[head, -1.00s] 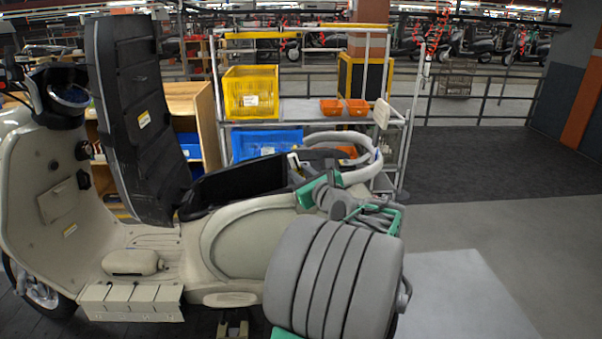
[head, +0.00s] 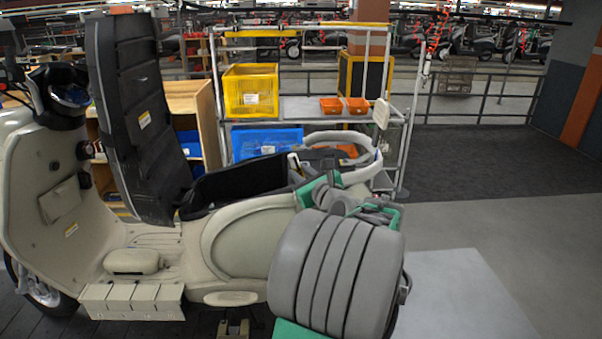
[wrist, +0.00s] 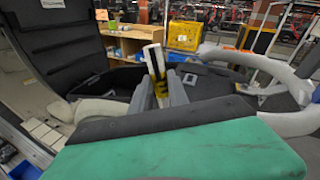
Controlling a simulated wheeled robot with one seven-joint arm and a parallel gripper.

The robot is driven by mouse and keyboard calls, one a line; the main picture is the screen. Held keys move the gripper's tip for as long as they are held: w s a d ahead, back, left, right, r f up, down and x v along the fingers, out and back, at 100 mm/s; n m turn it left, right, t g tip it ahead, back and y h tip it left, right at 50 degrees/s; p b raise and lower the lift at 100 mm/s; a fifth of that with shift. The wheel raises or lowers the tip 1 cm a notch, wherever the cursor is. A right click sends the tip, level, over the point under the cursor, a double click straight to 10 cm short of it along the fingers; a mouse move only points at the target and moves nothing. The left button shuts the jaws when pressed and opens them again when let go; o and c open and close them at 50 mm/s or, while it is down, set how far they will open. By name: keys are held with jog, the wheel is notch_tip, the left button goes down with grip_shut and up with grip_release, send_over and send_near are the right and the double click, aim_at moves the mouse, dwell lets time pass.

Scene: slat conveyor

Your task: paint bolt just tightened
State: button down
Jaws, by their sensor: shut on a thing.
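My gripper (wrist: 160,82) is shut on a paint marker (wrist: 153,60) with a white end and a yellow-and-black body. It is upright and slightly tilted between the grey fingers. In the head view my gripper is mostly hidden behind my green and grey arm, just above the rear of the cream scooter (head: 255,240). The scooter's pale grab rail (head: 335,137) curves behind it, and in the wrist view the rail (wrist: 238,58) is to the right of the fingers. I cannot make out the bolt in either view.
The scooter's black seat (head: 135,110) stands raised at left. Behind is a cart with a yellow crate (head: 250,90), a blue crate (head: 265,143) and orange bins (head: 345,105). Open floor (head: 500,235) lies to the right.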

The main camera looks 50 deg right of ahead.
notch_tip(320, 180, up, 6)
jog(key=p, duration=0.5)
jog(key=shift+p, duration=0.35)
